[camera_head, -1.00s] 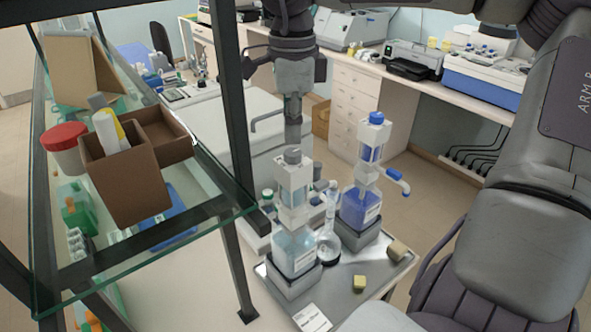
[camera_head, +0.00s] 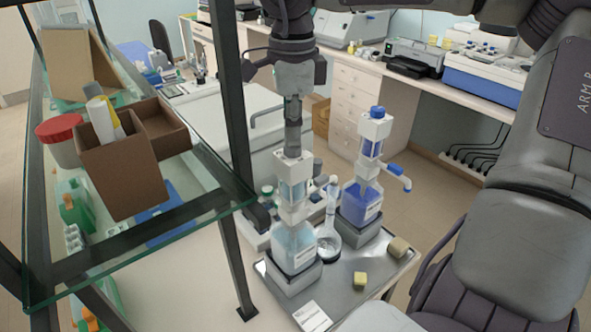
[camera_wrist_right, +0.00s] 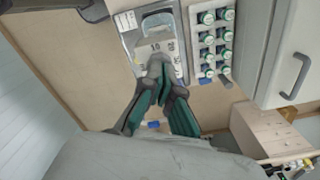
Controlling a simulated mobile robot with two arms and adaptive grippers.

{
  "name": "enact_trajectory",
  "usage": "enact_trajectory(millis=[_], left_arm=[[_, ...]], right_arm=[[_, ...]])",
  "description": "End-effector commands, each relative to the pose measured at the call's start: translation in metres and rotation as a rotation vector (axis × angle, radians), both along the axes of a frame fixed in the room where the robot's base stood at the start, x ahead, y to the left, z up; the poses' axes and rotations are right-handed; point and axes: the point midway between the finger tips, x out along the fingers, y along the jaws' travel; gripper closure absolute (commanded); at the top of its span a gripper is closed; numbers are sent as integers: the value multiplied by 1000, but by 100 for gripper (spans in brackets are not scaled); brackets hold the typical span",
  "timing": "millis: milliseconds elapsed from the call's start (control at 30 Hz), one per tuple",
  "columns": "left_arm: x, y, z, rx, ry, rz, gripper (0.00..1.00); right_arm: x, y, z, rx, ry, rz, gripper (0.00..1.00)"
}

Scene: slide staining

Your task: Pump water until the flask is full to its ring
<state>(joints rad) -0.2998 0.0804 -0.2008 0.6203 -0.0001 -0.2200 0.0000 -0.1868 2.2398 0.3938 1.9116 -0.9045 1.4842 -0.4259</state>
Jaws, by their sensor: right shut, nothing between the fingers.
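The water dispenser, a bottle of clear pale liquid (camera_head: 293,246) with a white pump head (camera_head: 289,163), stands on a grey block on the tray. My right gripper (camera_head: 292,148) points down right over the pump head; its fingers are shut and empty. The fingers also show closed in the right wrist view (camera_wrist_right: 160,80). Whether they touch the pump top cannot be told. The glass flask (camera_head: 329,240) stands between this bottle and the blue one, its narrow neck upright. Its ring and liquid level are too small to read. My left gripper is not in view.
A bottle of blue liquid (camera_head: 357,205) with a blue-capped pump and side spout stands behind right. The tray (camera_head: 345,294) also holds two small blocks (camera_head: 360,279) and a label card (camera_head: 312,317). A glass shelf (camera_head: 212,206) with brown boxes stands close on the left.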

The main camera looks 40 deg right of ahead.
Motion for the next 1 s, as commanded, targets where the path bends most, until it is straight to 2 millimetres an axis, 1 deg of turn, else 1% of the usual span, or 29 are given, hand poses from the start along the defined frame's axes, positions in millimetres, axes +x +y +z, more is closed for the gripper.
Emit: enact_trajectory(millis=[33,1000], left_arm=[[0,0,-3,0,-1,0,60],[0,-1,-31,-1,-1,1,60]], right_arm=[[0,0,-4,0,0,0,100],[-1,0,-39,1,4,0,100]])
